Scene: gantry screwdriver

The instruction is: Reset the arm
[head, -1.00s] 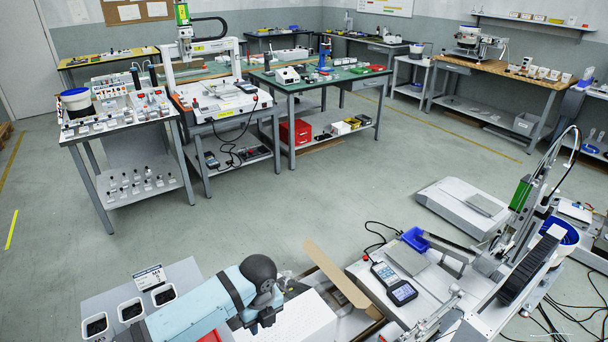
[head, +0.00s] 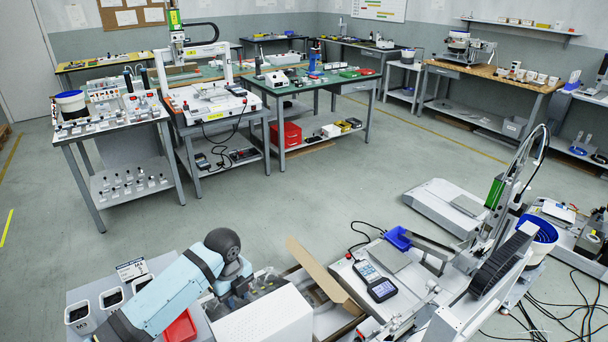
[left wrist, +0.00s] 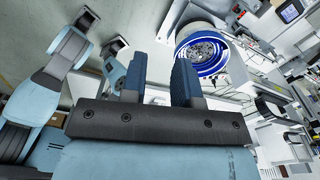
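My left arm (head: 165,295) reaches in from the lower left in the head view, light blue with a dark round joint. It is bent over the near bench, beside a white perforated box. My left gripper (left wrist: 160,65) shows clearly in the left wrist view: two dark blue fingers stand apart with nothing between them. In the head view the fingers are too small and partly hidden to make out. Light blue arm links of mine (left wrist: 60,75) show at the left of the wrist view. I cannot make out a right gripper in either view.
On the near bench are the white box (head: 262,318), a cardboard flap (head: 322,270), a red bin (head: 181,328), small white bins (head: 111,300) and a handheld meter (head: 381,290). A blue-rimmed bowl feeder (left wrist: 203,52) lies beyond the fingers.

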